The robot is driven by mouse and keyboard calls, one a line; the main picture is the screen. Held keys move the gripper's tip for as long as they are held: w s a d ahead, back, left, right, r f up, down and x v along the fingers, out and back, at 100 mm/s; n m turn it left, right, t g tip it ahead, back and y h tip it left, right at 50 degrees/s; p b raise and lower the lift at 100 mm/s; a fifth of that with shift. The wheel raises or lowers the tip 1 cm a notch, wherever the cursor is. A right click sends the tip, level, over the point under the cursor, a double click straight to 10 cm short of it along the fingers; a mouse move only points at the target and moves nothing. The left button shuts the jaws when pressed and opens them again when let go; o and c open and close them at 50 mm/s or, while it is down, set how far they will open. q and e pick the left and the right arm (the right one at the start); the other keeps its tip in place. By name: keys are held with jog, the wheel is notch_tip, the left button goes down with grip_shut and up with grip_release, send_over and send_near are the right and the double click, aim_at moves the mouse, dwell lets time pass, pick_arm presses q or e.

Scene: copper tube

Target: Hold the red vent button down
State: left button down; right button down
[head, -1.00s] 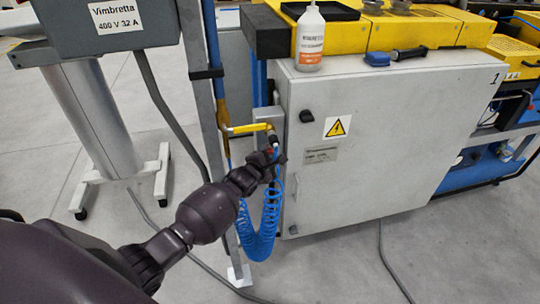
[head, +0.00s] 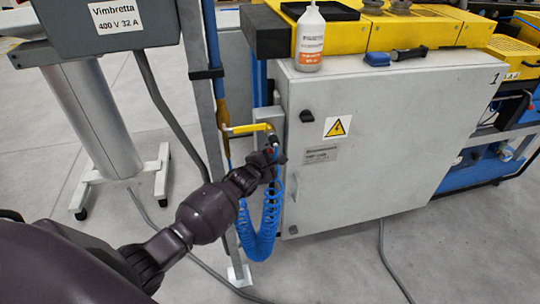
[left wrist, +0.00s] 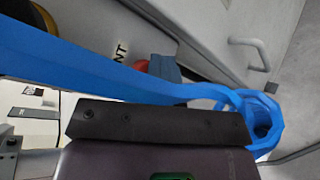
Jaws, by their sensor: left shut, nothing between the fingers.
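The red vent button (left wrist: 141,66) shows as a small red patch in the left wrist view, beside a blue block (left wrist: 165,68) and a label ending in "NT". My left gripper (head: 277,158) is shut and empty, at the left edge of the grey cabinet just below the yellow handle in the head view. Its dark finger (left wrist: 160,122) fills the lower middle of the left wrist view, below the hose and the button. I cannot tell whether it touches the button. My right gripper is not in view.
A coiled blue hose (head: 262,235) hangs right beside my left gripper. A yellow handle (head: 248,128) and a grey post (head: 211,95) stand close by. The grey cabinet (head: 385,150) is to the right, with a bottle (head: 310,40) on top.

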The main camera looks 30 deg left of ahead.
pick_arm(q)
jog(key=shift+a, duration=0.1)
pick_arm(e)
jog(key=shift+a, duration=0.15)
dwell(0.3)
pick_arm(q)
jog(key=shift+r, duration=0.1)
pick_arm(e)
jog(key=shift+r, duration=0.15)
pick_arm(q)
jog(key=shift+s+d+p, duration=0.55)
jog(key=shift+s+d, duration=0.1)
jog(key=shift+d, duration=0.05)
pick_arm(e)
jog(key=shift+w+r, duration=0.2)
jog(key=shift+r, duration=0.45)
